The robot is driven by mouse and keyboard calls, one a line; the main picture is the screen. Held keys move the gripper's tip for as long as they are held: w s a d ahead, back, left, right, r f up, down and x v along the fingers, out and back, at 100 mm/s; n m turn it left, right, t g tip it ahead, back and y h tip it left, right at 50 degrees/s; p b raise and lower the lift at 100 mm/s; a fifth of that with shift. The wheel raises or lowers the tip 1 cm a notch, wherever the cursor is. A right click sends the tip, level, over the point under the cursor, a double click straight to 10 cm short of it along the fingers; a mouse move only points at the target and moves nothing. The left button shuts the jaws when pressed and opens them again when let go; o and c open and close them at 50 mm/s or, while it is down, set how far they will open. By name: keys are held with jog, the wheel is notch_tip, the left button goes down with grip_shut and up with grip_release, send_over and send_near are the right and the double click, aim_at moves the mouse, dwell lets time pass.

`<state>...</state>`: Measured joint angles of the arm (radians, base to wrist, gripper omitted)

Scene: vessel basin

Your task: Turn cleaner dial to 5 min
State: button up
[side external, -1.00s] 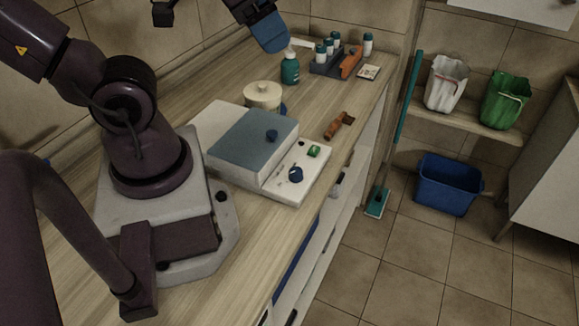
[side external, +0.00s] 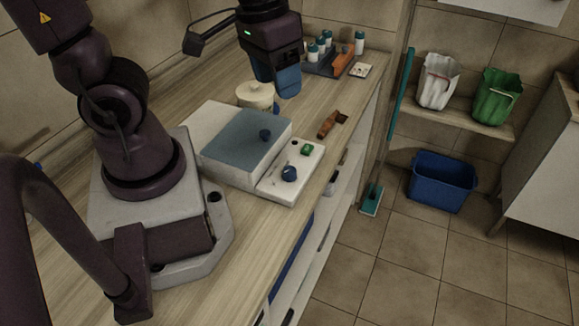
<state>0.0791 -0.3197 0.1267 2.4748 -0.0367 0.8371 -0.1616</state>
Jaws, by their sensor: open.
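The cleaner (side external: 222,168) is a white box with a grey-blue lid (side external: 245,140) and a small dark blue knob (side external: 265,135) on the lid. Its white front panel (side external: 272,190) carries a round blue dial (side external: 289,174) and a green button (side external: 307,150). The dial has a pale mark near it; its setting is too small to read. My gripper (side external: 288,92) has blue fingers pointing down and hangs above the counter, behind the cleaner and well apart from the dial. It is open, with nothing seen in it.
A cream lidded pot (side external: 255,95) stands behind the cleaner, close to my gripper. A brown-handled tool (side external: 328,124) lies right of the cleaner. The counter's front edge lies right of the panel.

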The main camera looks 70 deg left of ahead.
aim_at(289, 170)
jog(key=w+a+f+n, duration=0.1)
jog(key=f+n, duration=0.5)
jog(key=f, duration=0.2)
jog(key=w+a+f+n+g, duration=0.1)
jog(key=f+n, duration=0.5)
jog(key=f, duration=0.2)
jog(key=w+a+f+n, duration=0.1)
jog(key=a+f+n, duration=0.1)
jog(key=f+n, duration=0.4)
jog(key=shift+w+a+f+g+y, duration=0.1)
jog(key=shift+w+f+g+y, duration=0.05)
jog(key=shift+f, duration=0.45)
jog(key=shift+w+f+g+y, duration=0.1)
jog(key=shift+f+g+y, duration=0.05)
jog(key=shift+f, duration=0.45)
jog(key=shift+c, duration=0.5)
jog(key=c, duration=0.8)
jog(key=shift+c, duration=0.2)
